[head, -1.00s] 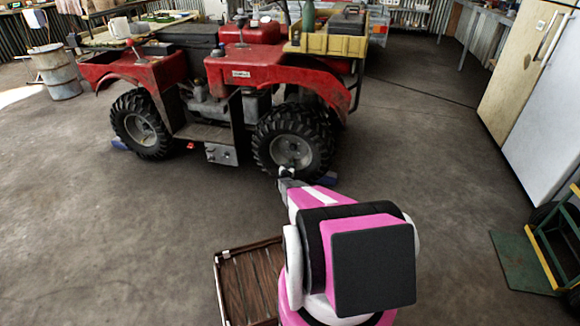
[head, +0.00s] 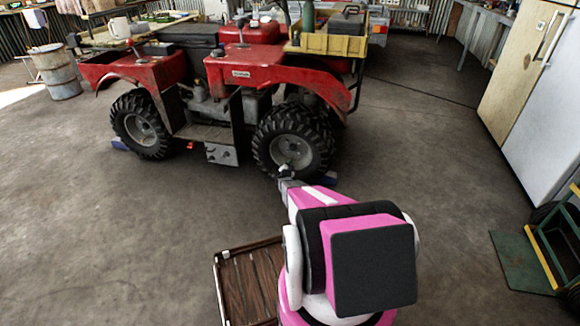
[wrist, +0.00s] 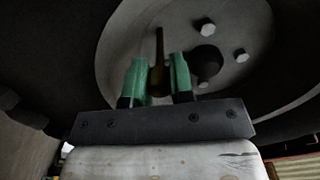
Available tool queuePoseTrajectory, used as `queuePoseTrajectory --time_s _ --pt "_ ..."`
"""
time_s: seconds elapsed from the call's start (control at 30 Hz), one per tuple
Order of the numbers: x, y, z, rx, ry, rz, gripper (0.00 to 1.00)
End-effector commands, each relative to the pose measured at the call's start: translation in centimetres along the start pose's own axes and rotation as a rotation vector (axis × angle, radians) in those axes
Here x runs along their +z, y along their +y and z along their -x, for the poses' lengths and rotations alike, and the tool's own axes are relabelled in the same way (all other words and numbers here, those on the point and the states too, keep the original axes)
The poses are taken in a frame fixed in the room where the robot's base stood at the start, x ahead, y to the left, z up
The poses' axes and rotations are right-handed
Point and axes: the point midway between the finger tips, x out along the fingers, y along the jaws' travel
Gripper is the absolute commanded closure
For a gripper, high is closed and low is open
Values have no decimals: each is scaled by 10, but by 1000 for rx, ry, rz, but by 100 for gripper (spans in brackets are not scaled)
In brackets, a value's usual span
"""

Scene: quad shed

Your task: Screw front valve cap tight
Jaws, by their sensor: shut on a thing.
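The front wheel (head: 293,153) of the red quad (head: 238,72) stands to the right in the head view, with my gripper (head: 285,172) right at its lower rim. In the wrist view the grey wheel disc (wrist: 135,45) with several bolts and a dark centre hole fills the upper part. My gripper's two green fingers (wrist: 161,78) are close together there, closed about the lower end of a thin brownish valve stem (wrist: 159,50). A valve cap cannot be made out apart from the stem and fingers.
A wooden-slatted tray (head: 252,283) is beside my base. A green hand truck (head: 540,250) and a white fridge (head: 548,120) stand at the right. Open concrete floor lies to the left.

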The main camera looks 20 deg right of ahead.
Motion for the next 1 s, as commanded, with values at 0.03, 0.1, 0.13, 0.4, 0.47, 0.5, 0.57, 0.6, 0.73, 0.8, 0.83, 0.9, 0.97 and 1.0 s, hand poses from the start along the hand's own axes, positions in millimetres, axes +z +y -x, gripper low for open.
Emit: queuePoseTrajectory --time_s 0.03,0.1,0.13,0.4,0.47,0.5,0.57,0.6,0.73,0.8,0.83,0.9,0.97,1.0 --pt "0 0 1 0 0 -43 100" --pt "0 0 1 0 -1 -109 100" --pt "0 0 1 0 -1 -137 100" --pt "0 0 1 1 -3 -369 100" --pt "0 0 1 1 -3 -412 100" --pt "0 0 1 1 -4 -439 100" --pt "0 1 1 1 -4 -475 100" --pt "0 1 1 1 -4 -497 100" --pt "0 1 1 1 -5 -554 100" --pt "0 1 1 1 -5 -577 100" --pt "0 1 1 1 -5 -584 100" --pt "0 1 1 1 -5 -600 100" --pt "0 1 1 1 -5 -608 100" --pt "0 1 1 1 -5 -612 100"
